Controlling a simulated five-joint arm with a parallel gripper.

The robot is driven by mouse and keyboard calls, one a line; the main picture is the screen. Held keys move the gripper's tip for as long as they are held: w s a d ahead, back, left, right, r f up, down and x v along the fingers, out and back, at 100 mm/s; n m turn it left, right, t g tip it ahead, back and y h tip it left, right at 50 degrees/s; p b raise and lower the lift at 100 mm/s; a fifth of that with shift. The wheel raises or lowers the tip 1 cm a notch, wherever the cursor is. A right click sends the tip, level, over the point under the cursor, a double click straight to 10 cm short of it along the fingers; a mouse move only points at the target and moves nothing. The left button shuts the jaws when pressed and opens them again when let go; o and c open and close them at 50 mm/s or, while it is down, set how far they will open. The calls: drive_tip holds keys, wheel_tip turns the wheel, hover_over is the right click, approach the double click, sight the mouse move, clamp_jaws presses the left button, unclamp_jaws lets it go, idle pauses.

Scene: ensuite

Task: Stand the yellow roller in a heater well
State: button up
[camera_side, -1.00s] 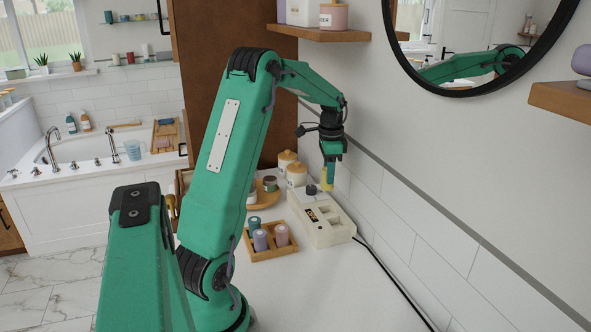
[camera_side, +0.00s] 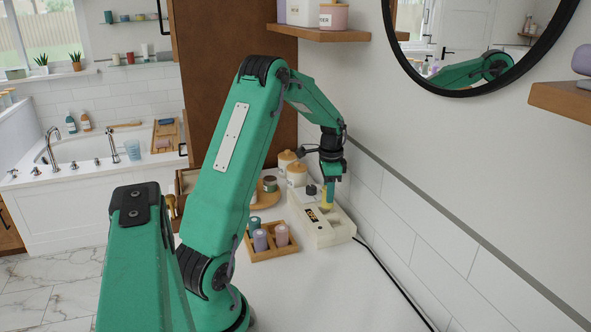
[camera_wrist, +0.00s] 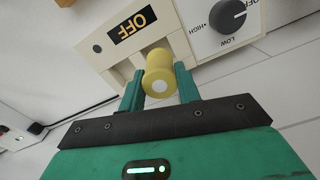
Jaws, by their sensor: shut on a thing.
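The yellow roller (camera_side: 327,198) is held upright between the fingers of my gripper (camera_side: 328,181). In the wrist view the roller (camera_wrist: 158,72) sits between the two green fingers of my gripper (camera_wrist: 160,88), its pale round end facing the camera. The white heater (camera_side: 338,232) stands on the counter below. In the wrist view the heater (camera_wrist: 92,48) shows a display reading OFF and a dial (camera_wrist: 228,16) marked HIGH and LOW. The roller's far end is at the heater's top, over a recessed opening; I cannot tell whether it is inside.
A wooden tray (camera_side: 262,256) with a teal roller (camera_side: 254,223) and two purple rollers (camera_side: 281,236) stands left of the heater. Lidded jars (camera_side: 297,175) stand behind. The tiled wall is close on the right. A black cable (camera_side: 390,277) runs along the counter.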

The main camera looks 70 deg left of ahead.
drive_tip(key=shift+f, duration=1.85)
drive_tip(key=shift+f, duration=0.1)
drive_tip(key=o, duration=1)
wheel_tip(320, 180, up, 12)
drive_tip(key=shift+f, duration=0.15)
drive_tip(key=shift+r, duration=0.3)
drive_tip(key=shift+d, duration=0.1)
